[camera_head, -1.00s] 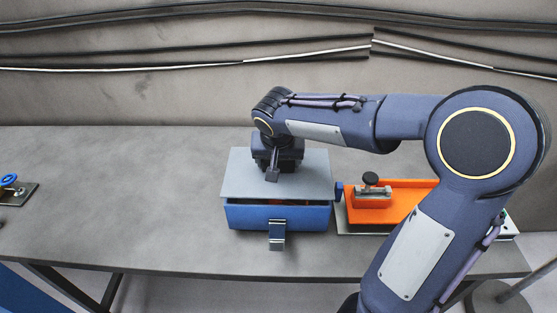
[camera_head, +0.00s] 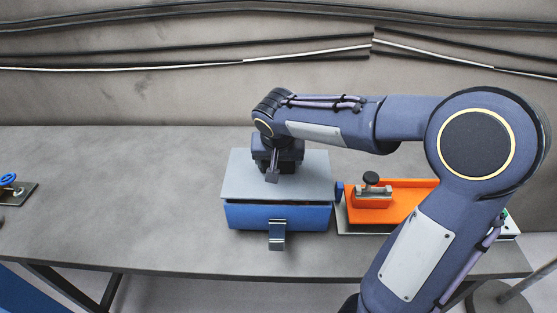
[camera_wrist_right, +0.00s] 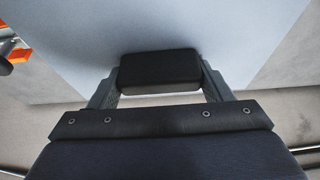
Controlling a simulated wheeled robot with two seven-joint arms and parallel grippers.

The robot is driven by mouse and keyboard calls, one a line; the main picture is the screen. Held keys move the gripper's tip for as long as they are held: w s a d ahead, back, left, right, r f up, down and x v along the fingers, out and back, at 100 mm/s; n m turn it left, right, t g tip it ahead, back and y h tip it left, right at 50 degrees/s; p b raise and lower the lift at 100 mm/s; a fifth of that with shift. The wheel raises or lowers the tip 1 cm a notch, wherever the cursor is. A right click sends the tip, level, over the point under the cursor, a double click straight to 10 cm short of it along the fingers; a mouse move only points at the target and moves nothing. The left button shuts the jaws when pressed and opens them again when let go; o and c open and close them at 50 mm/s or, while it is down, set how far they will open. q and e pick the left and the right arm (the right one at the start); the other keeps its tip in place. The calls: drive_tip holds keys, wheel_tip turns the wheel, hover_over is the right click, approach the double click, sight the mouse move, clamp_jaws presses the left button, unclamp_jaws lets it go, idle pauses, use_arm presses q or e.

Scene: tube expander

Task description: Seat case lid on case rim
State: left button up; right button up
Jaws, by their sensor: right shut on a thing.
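The case lid (camera_head: 300,178) is a flat grey plate lying over the top of the blue case (camera_head: 300,216). A thin dark gap shows along the front between the lid and the case rim. The lid's edge sits slightly askew to the left of the case. My right gripper (camera_head: 274,168) points down at the lid. In the right wrist view its fingers (camera_wrist_right: 162,78) are shut on either side of the black lid handle (camera_wrist_right: 158,68). A metal latch (camera_head: 277,236) hangs on the case front. The rear rim is hidden. My left gripper is not in view.
An orange fixture (camera_head: 410,198) with a black knob (camera_head: 371,178) stands close to the right of the case on a grey plate. A small plate with a blue wheel (camera_head: 8,180) is at the far left. The table (camera_head: 120,190) is clear between it and the case.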

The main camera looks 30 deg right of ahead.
drive_tip(key=shift+f+b, duration=0.75)
drive_tip(key=shift+f, duration=0.1)
idle(0.3)
drive_tip(key=shift+f+b, duration=0.45)
drive_tip(key=shift+b, duration=0.35)
idle(1.4)
drive_tip(key=o, duration=1.3)
drive_tip(key=shift+o, duration=0.2)
